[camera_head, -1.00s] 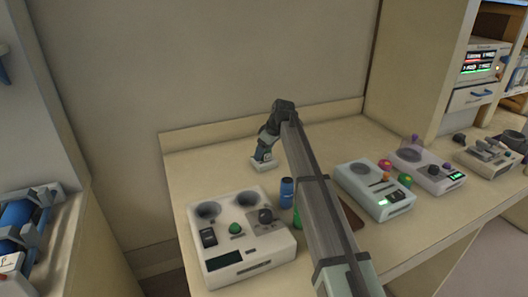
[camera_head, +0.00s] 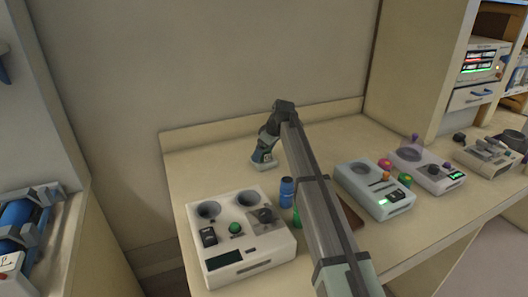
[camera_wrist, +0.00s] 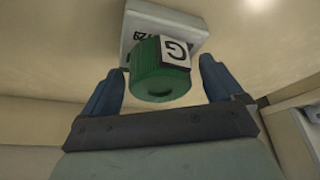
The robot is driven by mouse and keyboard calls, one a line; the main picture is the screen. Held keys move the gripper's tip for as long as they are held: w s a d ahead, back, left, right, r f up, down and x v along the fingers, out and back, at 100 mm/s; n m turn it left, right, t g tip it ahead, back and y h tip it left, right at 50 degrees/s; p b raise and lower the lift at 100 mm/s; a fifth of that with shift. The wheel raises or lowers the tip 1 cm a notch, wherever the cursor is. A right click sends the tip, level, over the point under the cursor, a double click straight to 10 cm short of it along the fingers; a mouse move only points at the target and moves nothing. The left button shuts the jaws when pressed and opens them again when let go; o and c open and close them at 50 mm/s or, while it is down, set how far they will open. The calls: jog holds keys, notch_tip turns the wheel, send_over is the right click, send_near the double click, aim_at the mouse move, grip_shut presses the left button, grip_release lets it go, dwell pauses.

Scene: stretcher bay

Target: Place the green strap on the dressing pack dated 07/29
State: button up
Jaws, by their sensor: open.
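The green strap (camera_wrist: 158,82) shows in the wrist view as a short green roll with a white label marked "G". It is between the two blue fingers of my gripper (camera_wrist: 161,76), with a visible gap to the right finger. My gripper is open. A white pack (camera_wrist: 150,22) lies directly behind the roll in the wrist view; dark print on it is partly hidden and I cannot read a date. Whether the roll touches the pack I cannot tell. In the head view my gripper (camera_head: 262,161) points down near the back of the bench, and the strap is too small to make out.
A grey device with two round wells (camera_head: 238,240) stands at the front left. A blue bottle (camera_head: 287,192) is beside it, with a green item partly behind my arm. More devices (camera_head: 374,188) line the right side. The bench's back left (camera_head: 205,160) is clear.

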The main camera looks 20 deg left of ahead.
jog(key=v, duration=1.2)
